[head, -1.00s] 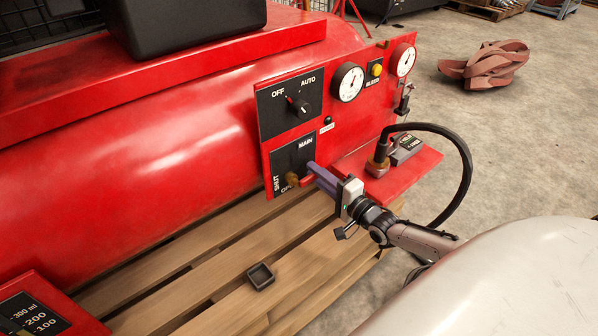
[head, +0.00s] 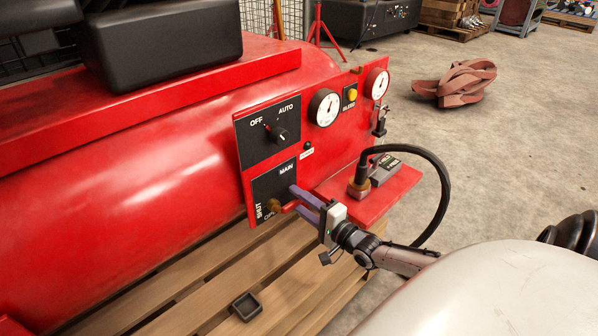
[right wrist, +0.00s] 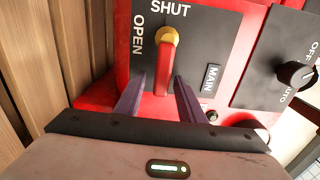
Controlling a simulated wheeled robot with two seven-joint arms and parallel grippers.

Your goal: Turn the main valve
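The main valve's lever (right wrist: 163,75) has a red handle on a brass hub and sits on the black MAIN plate (right wrist: 205,42) of the red panel. In the right wrist view, SHUT is lettered at the top and OPEN at the left. The handle runs from the hub down toward my gripper. My right gripper (right wrist: 159,82) is open, with one purple finger on each side of the handle's end and gaps visible. In the head view, the right gripper (head: 293,200) reaches the plate from the right; the brass hub (head: 273,205) shows left of the fingers. My left gripper is out of view.
Above the valve is an OFF/AUTO selector knob (head: 279,135). A red shelf (head: 395,190) with a looping black cable (head: 445,190) stands close beside my right gripper.

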